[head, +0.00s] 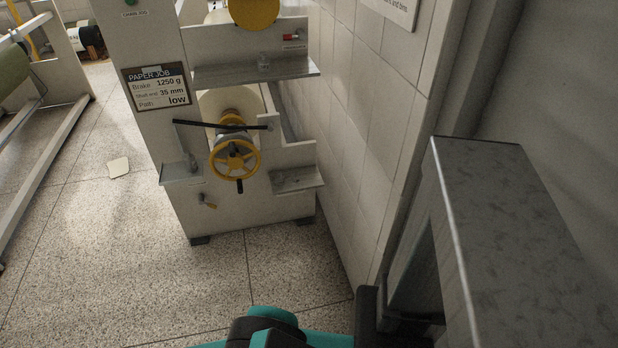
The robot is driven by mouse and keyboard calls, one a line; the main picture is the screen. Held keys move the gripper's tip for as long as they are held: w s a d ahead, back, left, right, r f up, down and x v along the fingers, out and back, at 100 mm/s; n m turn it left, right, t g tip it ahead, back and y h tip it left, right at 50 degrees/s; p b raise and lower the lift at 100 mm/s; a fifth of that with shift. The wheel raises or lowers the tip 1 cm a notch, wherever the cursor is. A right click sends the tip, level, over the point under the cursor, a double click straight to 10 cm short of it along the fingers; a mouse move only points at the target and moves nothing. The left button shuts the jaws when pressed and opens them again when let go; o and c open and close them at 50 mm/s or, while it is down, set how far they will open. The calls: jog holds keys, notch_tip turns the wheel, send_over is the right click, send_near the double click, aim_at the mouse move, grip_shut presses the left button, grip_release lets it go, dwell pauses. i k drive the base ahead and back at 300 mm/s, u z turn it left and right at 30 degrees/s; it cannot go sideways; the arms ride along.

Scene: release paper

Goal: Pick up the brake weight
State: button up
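The machine (240,212) stands ahead of me, with a yellow handwheel (234,160) on its front. A small grey piece (264,60) stands upright on its upper shelf (215,74). Another small grey piece (192,163) is on the left ledge (178,175), and a small dark object (280,178) is on the right ledge (305,179). These pieces are small and dim, so I cannot tell which is the brake weight. Teal and black parts of my arm show at the bottom edge. My gripper is not in view.
A card (157,86) on the machine reads Brake 1250 g. A grey metal frame (520,220) stands close at right, beside the tiled wall (352,130). A white frame (45,165) is at far left. A pale sheet (119,167) lies on the floor. The floor before the machine is clear.

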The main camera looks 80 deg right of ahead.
aim_at(295, 178)
jog(key=u, duration=1)
jog(key=k, duration=0.1)
jog(key=z, duration=2.4)
jog(key=i, duration=0.65)
jog(key=u, duration=0.35)
